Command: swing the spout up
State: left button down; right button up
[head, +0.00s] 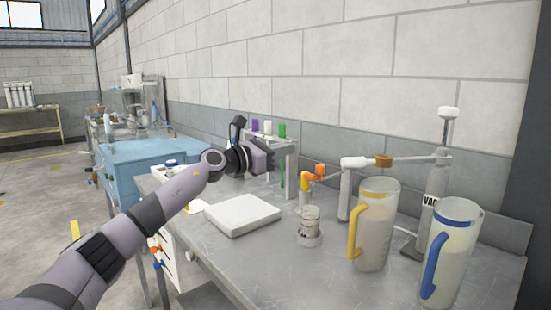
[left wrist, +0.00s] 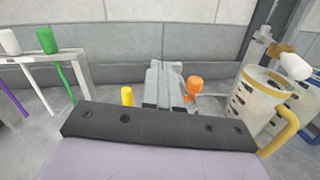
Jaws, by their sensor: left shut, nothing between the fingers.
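A small dispenser stands on the metal bench, with a yellow part (head: 306,182) and an orange piece (head: 320,171) at its top; which of these is the spout I cannot tell for certain. A clear glass jar (head: 310,222) stands in front of it. My left gripper (head: 270,160) is shut and empty, above the bench to the left of the dispenser. In the left wrist view its closed fingers (left wrist: 164,84) lie between the yellow part (left wrist: 127,96) and the orange piece (left wrist: 194,86), hiding what is between. My right gripper is out of view.
A white flat pad (head: 242,214) lies on the bench (head: 270,265). A rack (head: 291,160) with purple, white and green-topped tools stands behind my gripper. A yellow-handled pitcher (head: 377,225), a blue-handled pitcher (head: 455,255) and a jointed arm stand (head: 346,190) crowd the right.

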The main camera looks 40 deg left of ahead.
pick_arm(q)
jog(key=shift+b+v, duration=0.35)
jog(key=shift+v, duration=0.8)
jog(key=shift+f, duration=0.1)
